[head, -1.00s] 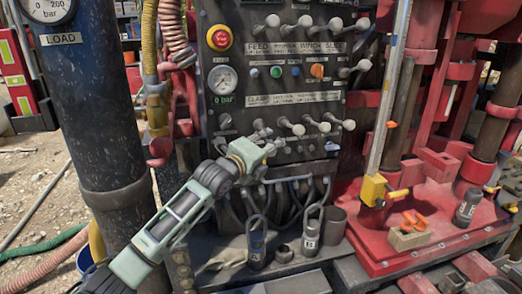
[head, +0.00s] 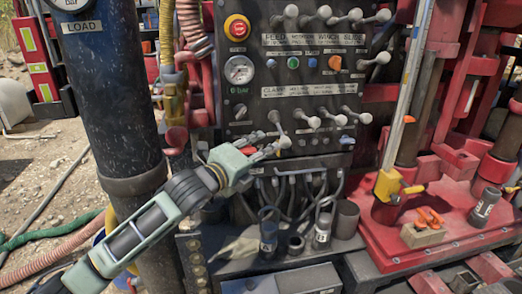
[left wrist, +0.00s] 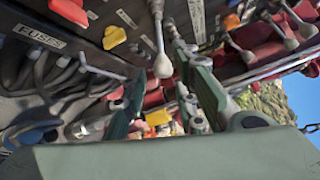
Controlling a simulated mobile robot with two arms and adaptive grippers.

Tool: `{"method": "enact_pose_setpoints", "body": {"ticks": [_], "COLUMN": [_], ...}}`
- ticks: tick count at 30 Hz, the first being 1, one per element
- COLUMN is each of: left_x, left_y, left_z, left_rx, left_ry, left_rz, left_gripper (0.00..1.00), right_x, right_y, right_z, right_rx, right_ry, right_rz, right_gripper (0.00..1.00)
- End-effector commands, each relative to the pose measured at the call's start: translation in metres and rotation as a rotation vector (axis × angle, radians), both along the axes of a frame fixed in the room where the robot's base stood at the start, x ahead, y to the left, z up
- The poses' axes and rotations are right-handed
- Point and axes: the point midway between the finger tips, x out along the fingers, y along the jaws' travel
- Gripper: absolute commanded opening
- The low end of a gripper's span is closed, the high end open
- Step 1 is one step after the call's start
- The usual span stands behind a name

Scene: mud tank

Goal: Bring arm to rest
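My left gripper (head: 268,148) is at the leftmost lever (head: 285,142) of the lower row on the dark control panel (head: 250,105). This lever hangs lower than the others in its row. In the left wrist view, the two green fingers of the gripper (left wrist: 160,100) stand apart. A pale lever knob (left wrist: 162,66) shows in the gap between them, and nothing is clamped. Whether a finger touches the lever cannot be told. My left arm reaches in from the lower left, bent up toward the panel. My right gripper is in neither view.
A thick dark column (head: 115,110) stands left of the panel, close behind my left arm. Hoses hang beside it. Below the panel are cables and a ledge with several cups (head: 268,232). Red machinery (head: 450,215) fills the right. Gravelly ground lies open at far left.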

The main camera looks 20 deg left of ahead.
Motion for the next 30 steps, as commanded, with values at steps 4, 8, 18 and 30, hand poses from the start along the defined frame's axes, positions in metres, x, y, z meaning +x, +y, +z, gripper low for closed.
{"method": "enact_pose_setpoints", "body": {"ticks": [4,8,18,30], "left_x": [0.000,0.000,-0.068,-0.270], "left_y": [0.000,-0.001,-0.045,-0.062], "left_z": [0.000,-0.001,-0.145,-0.308], "left_rx": [0.000,-0.003,-0.402,-1.102], "left_ry": [0.000,0.003,0.408,0.972], "left_rz": [0.000,0.000,0.116,0.756], "left_gripper": [0.27,0.27,0.27,0.27], "right_x": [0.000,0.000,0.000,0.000], "right_y": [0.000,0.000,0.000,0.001], "right_z": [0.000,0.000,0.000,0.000], "right_rx": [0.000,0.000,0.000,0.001], "right_ry": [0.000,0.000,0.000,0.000], "right_rz": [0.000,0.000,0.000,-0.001], "right_gripper": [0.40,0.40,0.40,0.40]}}
